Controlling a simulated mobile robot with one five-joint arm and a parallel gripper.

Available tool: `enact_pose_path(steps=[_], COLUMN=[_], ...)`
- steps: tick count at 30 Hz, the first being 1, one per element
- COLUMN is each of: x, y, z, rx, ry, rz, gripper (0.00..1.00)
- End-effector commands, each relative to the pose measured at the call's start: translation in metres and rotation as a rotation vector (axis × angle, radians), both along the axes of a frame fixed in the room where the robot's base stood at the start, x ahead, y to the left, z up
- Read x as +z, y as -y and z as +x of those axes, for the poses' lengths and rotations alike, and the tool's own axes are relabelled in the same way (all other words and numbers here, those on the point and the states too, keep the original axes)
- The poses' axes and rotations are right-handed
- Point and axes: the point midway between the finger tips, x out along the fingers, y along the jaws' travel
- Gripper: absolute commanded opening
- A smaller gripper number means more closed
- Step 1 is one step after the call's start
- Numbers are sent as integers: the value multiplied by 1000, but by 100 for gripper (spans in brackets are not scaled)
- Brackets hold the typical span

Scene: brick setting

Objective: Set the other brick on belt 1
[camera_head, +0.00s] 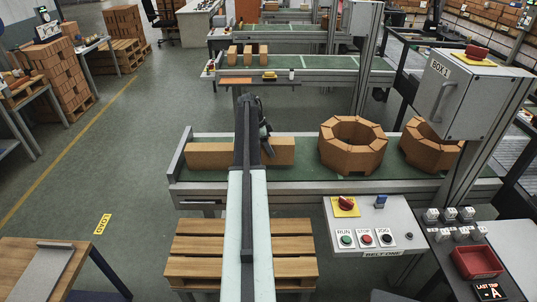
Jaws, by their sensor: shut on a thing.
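My arm reaches forward up the middle of the head view. My gripper (264,139) is at its far end, over the near green belt, and is shut on a brick. Orange-brown brick shows on both sides of the arm: a longer part to the left (213,155) and a shorter part to the right (283,151). The arm hides the middle, so I cannot tell whether this is one brick or two, or whether the held brick touches the belt. The near belt (307,171) has a panel marked BELT ONE (374,226) in front.
Two ring-shaped brick stacks (353,147) (431,146) stand on the belt to the right. A grey box (466,91) hangs above its right end. A wooden pallet (196,254) lies in front. Floor to the left is open, with a table (48,270) at bottom left.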

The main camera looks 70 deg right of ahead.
Motion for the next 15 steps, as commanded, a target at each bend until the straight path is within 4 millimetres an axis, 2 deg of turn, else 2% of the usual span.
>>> enact_pose_path(steps=[4,7,12,15], x=[0,-1,-31,-39], y=[2,10,9,8], z=[0,2,2,2], rx=[0,0,1,1], ry=[-1,-1,-1,-1], rz=[0,0,0,0], gripper=[0,0,0,0])
